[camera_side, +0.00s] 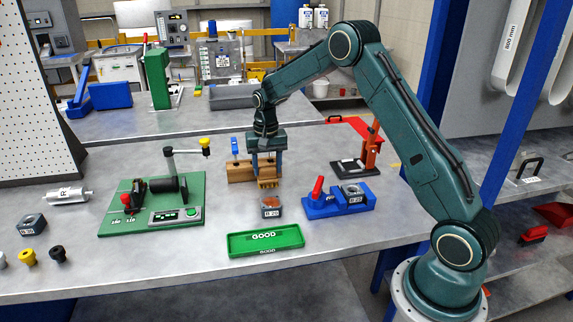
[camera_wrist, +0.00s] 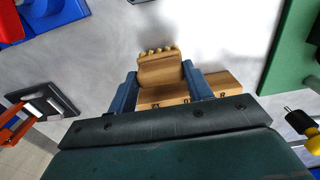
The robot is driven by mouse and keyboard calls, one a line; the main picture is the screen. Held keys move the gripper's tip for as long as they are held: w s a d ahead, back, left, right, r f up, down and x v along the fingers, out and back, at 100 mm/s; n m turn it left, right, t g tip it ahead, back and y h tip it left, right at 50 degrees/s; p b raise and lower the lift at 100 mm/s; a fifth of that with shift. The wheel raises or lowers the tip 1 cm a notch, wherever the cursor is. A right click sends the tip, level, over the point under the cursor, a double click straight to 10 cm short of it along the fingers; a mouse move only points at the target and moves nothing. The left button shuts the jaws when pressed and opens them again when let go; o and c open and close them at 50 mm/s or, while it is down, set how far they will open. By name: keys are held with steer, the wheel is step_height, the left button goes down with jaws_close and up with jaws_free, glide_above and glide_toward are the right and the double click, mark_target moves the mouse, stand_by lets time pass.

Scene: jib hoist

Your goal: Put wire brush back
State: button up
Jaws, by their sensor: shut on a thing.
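The wire brush (camera_side: 268,182), a wooden block with a row of bristle tufts, is held between the fingers of my gripper (camera_side: 267,166). In the wrist view the brush (camera_wrist: 160,70) sits between both blue fingers of my gripper (camera_wrist: 160,78), tufts toward the top of the picture. A wooden rack (camera_side: 240,173) with dark letters stands on the table just left of and behind the brush; it also shows below the brush in the wrist view (camera_wrist: 222,84). I cannot tell whether brush and rack touch. A blue-handled tool (camera_side: 235,147) stands at the rack.
A green fixture (camera_side: 150,220) stands left. A small grey block (camera_side: 271,211) and a green GOOD tray (camera_side: 266,241) lie in front. Bare table lies between rack and green fixture.

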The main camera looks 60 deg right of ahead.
mark_target(267, 168)
steer(key=shift+f, duration=0.85)
steer(key=shift+f, duration=0.1)
steer(key=o, duration=0.9)
steer(key=shift+o, duration=0.2)
step_height(267, 168, up, 12)
